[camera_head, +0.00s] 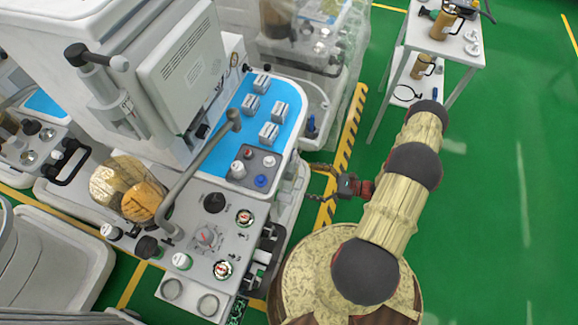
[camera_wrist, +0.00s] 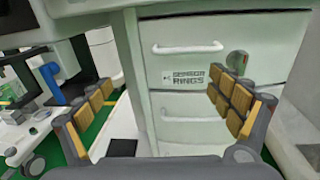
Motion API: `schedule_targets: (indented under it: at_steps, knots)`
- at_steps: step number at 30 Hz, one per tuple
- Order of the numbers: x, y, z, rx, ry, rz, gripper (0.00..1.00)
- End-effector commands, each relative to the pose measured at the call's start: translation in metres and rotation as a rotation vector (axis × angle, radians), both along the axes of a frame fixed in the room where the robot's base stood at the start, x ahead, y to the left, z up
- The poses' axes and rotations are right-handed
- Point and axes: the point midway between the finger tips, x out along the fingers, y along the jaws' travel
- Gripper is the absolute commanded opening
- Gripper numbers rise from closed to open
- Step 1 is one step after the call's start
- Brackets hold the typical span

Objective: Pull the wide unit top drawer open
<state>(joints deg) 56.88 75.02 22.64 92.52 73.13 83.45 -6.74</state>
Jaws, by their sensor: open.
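In the wrist view, a white drawer unit (camera_wrist: 138,78) faces me. Its upper drawer front (camera_wrist: 260,40) is wide and has a pale bar handle (camera_wrist: 188,49). A label reading like "sensor rings" and a round green-grey part, perhaps a lock, sit below the handle. The drawer looks shut, with a dark strip along its top edge. My gripper (camera_wrist: 160,84) is open and empty, its padded fingers spread either side of the view, with the handle above and between them, apart from them. In the head view my gripper (camera_head: 320,181) is beside the white machine's right side; the drawer fronts are hidden there.
Lower drawers with another handle (camera_wrist: 190,119) lie beneath. The white machine (camera_head: 205,235) with a blue top (camera_head: 285,105) stands left of my arm. A white side table (camera_head: 440,45) with gold canisters stands behind. Green floor on the right is clear.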

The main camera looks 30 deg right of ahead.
Motion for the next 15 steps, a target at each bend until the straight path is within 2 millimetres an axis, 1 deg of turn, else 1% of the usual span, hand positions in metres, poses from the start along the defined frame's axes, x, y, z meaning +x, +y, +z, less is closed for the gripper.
schedule_targets:
  at_steps: [1,3,6,11,15]
  knots:
    - [0.012,-0.013,0.004,-0.006,-0.023,-0.037,0.93]
    - [0.022,-0.023,0.008,-0.004,-0.046,-0.076,0.93]
    - [0.028,-0.028,0.015,0.009,-0.07,-0.108,0.93]
    - [0.036,-0.019,0.018,0.011,-0.082,-0.104,0.93]
    - [0.051,-0.003,0.017,0.011,-0.082,-0.101,0.93]
